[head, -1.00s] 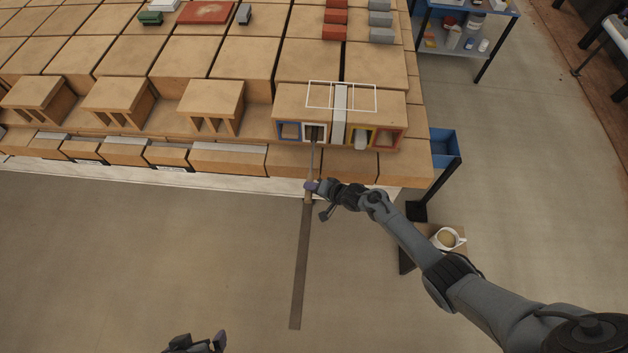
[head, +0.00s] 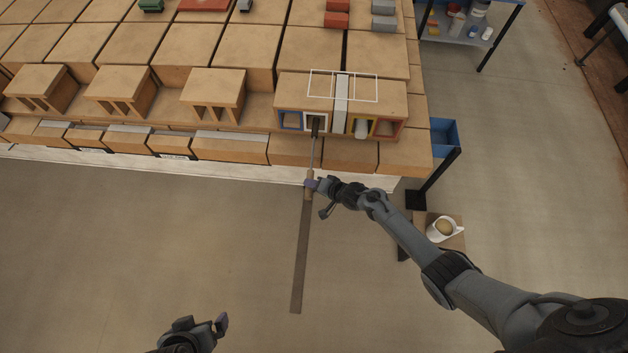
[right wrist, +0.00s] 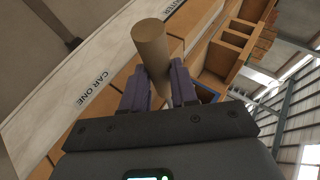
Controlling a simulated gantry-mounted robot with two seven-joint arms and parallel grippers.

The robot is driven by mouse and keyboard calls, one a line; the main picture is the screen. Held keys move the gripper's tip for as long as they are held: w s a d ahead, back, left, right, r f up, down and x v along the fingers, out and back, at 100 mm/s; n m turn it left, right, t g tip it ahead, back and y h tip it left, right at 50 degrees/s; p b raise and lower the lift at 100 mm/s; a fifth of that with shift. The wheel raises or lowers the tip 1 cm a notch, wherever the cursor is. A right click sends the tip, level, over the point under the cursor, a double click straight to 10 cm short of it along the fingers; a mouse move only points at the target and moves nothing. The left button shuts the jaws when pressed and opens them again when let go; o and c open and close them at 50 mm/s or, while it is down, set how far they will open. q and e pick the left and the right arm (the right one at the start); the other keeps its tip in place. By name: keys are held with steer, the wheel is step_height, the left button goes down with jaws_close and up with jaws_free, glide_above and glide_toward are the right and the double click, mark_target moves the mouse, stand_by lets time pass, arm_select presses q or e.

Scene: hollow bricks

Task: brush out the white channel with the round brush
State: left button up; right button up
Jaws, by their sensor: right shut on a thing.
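The hollow brick (head: 390,93) at the front right of the stack has framed channel mouths: blue, white, yellow and red. The white channel (head: 306,122) is second from the left. The round brush (head: 313,152) has a thin rod; its dark head (head: 315,126) is at the white mouth, and how much is inside is unclear. My right gripper (head: 311,184) is in front of the brick, shut on the brush's handle; the round tan handle (right wrist: 151,45) shows between its purple fingers in the right wrist view. My left gripper (head: 205,330) is empty, its fingers apart, at the bottom edge.
A grey strap (head: 341,100) crosses the brick; a pale round piece (head: 361,129) sits at the yellow channel (head: 353,121). A long brown strip (head: 301,260) runs below my right gripper.

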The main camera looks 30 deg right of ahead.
steer(key=s+a+p, duration=0.6)
steer(key=s, duration=0.4)
steer(key=shift+s+a+p, duration=0.3)
steer(key=shift+s, duration=0.1)
stand_by(0.3)
stand_by(0.4)
